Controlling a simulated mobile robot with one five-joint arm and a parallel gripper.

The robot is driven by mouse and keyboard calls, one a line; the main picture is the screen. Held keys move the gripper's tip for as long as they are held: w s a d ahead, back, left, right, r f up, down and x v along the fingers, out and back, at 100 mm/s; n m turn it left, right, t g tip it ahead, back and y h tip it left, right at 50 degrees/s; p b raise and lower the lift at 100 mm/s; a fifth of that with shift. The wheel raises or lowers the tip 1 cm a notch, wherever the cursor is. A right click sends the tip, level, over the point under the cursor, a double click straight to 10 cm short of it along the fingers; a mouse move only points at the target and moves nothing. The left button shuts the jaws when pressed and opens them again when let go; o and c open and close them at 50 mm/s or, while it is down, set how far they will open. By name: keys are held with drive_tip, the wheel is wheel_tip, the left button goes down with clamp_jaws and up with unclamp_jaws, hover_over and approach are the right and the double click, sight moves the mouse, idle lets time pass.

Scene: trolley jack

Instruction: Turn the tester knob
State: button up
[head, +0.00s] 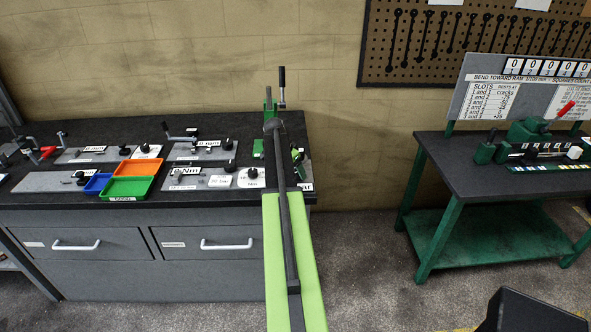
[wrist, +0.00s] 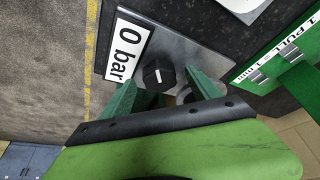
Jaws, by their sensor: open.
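The tester knob (wrist: 157,75) is a black faceted knob with a white pointer line, on a grey metal plate (wrist: 190,45) in the wrist view. A white label reading "0 bar" (wrist: 126,52) lies to its left. My gripper (wrist: 160,84) is open, with one green finger to the left of the knob and one to its right. The knob sits between the fingers, and I cannot tell whether either touches it. In the head view my arm reaches over the bench and hides the knob; part of a "bar" label (head: 305,187) shows beside it.
A green unit with a "1 PULL = 1 mm" label (wrist: 277,51) stands close on the right. On the dark bench (head: 40,195) are several test plates and blue, orange and green trays (head: 126,190). A second table (head: 470,175) stands right, across open floor.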

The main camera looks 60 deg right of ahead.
drive_tip(key=p+v, duration=1.4)
drive_tip(key=v, duration=0.2)
drive_tip(key=shift+w+a, duration=0.1)
drive_tip(key=shift+a, duration=0.1)
